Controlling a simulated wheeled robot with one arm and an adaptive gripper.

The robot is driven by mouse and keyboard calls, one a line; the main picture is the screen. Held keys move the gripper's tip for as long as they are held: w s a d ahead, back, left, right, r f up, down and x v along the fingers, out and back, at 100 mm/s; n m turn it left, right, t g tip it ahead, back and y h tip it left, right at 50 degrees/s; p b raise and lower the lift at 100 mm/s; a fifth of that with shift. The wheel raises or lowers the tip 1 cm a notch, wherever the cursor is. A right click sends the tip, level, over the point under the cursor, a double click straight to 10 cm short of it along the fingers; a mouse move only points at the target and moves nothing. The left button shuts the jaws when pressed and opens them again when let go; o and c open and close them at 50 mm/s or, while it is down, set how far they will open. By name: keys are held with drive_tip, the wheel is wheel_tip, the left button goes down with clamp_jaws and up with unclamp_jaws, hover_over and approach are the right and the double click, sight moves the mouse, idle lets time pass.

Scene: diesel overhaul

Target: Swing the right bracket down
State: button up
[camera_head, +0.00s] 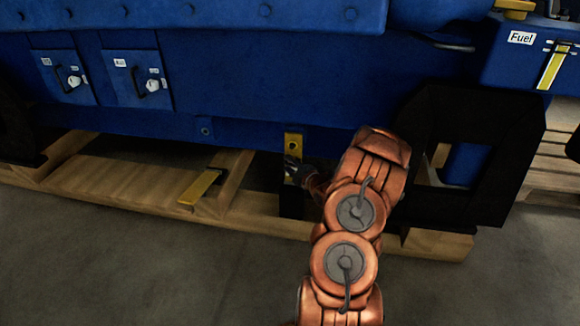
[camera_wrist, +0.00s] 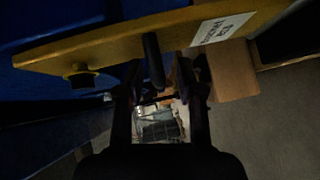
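The right bracket (camera_head: 293,140) is a yellow plate on the lower edge of the blue engine housing. It appears upright in the head view, its lower part partly hidden by my gripper (camera_head: 297,169). In the wrist view the yellow bracket (camera_wrist: 115,44) crosses the top as a long bar with a bolt, a white label and a dark peg (camera_wrist: 153,60). My gripper (camera_wrist: 158,85) is open, its two dark fingers apart. The peg lies between the fingers in the picture, with gaps visible on both sides; I cannot tell any contact.
Another yellow bracket (camera_head: 199,187) sticks out low over the wooden pallet (camera_head: 120,185) to the left. A black frame support (camera_head: 500,170) stands right of my arm. A blue fuel box (camera_head: 515,60) is at upper right. The grey floor (camera_head: 120,270) in front is clear.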

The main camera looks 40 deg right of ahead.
drive_tip(key=shift+c, duration=0.2)
clamp_jaws()
idle(0.6)
